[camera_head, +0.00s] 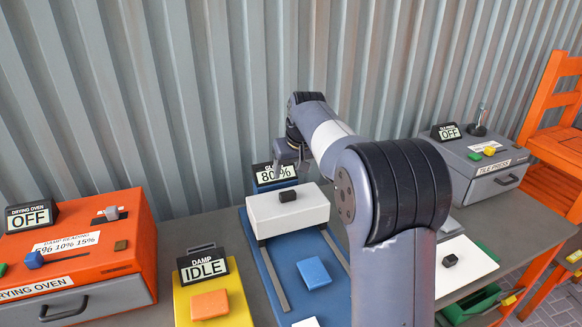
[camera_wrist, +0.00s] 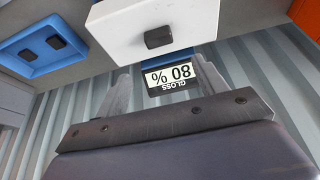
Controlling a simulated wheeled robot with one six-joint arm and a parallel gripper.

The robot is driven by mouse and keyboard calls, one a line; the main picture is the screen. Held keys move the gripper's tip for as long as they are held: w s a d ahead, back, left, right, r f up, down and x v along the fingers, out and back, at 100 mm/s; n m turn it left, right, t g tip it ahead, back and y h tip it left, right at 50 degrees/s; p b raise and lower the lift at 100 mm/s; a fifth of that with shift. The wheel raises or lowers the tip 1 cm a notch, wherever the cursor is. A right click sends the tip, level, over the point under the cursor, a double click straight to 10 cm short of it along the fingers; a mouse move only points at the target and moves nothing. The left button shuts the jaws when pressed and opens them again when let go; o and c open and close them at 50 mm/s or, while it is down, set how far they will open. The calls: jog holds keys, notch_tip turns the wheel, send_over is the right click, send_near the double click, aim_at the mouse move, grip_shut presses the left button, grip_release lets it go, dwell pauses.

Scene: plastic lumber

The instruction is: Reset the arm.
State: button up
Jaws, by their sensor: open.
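My arm reaches up and forward over the blue station in the head view, bending down at the far end. My gripper (camera_head: 290,155) hangs by the gloss sign (camera_head: 277,173), largely hidden behind my own arm. In the wrist view my gripper (camera_wrist: 167,88) shows two grey fingers spread apart with nothing between them. The gloss sign, reading 80 %, appears upside down between and beyond the fingers in the wrist view (camera_wrist: 172,76). A white block with a black knob (camera_head: 288,208) sits just in front of the gripper.
An orange drying oven (camera_head: 85,255) reading OFF stands left. A yellow damp unit (camera_head: 210,295) reads IDLE. A grey tile press (camera_head: 475,165) reading OFF stands right, near an orange chair (camera_head: 555,140). A corrugated wall (camera_head: 150,100) rises close behind the table.

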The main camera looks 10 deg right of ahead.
aim_at(289, 195)
jog(key=x, duration=0.5)
jog(key=p+x, duration=0.1)
jog(key=x, duration=0.5)
jog(key=shift+s+f, duration=0.1)
jog(key=shift+s, duration=0.15)
jog(key=shift+s+d, duration=0.1)
jog(key=shift+s, duration=0.65)
